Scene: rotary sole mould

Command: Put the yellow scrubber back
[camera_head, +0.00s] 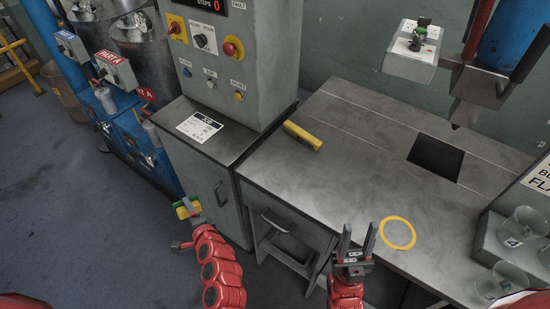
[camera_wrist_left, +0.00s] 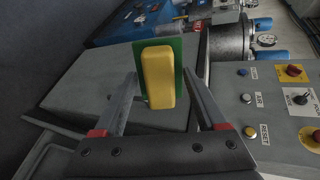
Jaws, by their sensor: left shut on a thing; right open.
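The yellow scrubber (camera_head: 186,208), a yellow block with a green pad, is held in my left gripper (camera_head: 190,206). It is in the air in front of the grey cabinet, left of the bench. In the left wrist view the scrubber (camera_wrist_left: 158,76) sits between the fingertips of the left gripper (camera_wrist_left: 161,78), its yellow side facing the camera and the green pad behind. My right gripper (camera_head: 356,238) is open and empty, pointing up near the bench's front edge, left of a yellow ring (camera_head: 398,233) marked on the bench top.
The grey bench (camera_head: 335,170) has a dark square opening (camera_head: 436,158) and a yellow bar (camera_head: 303,135) near the control cabinet (camera_head: 225,60). Clear beakers (camera_head: 495,283) stand at the right. Much of the bench top is clear.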

